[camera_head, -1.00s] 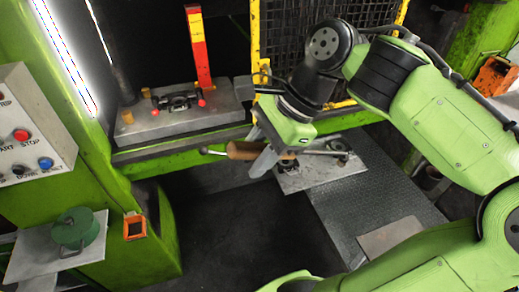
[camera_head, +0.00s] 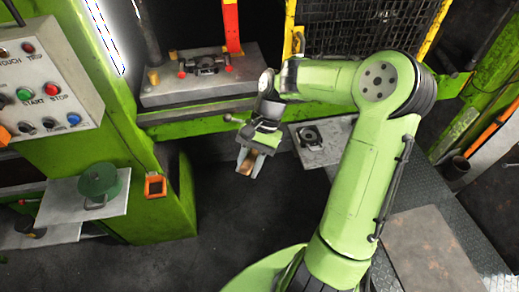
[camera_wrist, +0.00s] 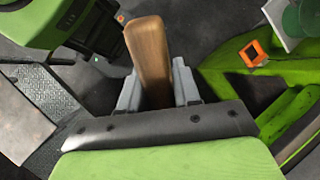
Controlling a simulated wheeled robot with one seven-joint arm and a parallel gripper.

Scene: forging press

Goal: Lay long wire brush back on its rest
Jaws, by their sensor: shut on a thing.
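The long wire brush shows mainly as its wooden handle (camera_wrist: 148,48), which stands up between my two grey fingers in the wrist view. My gripper (camera_head: 249,160) is shut on it in front of the press, above the dark floor. Only a small part of the handle (camera_head: 246,167) shows between the fingers in the head view. A short metal end (camera_head: 232,119) sticks out to the upper left behind my wrist and seems to belong to the brush. The bristles are hidden or out of view. I cannot make out the brush's rest for certain.
A pale plate with a dark die block (camera_head: 312,136) lies right of my gripper. The press bed (camera_head: 200,88) is behind. A shelf with a green pot (camera_head: 98,182) and a control box (camera_head: 42,88) stand left. Dark floor below my gripper is clear.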

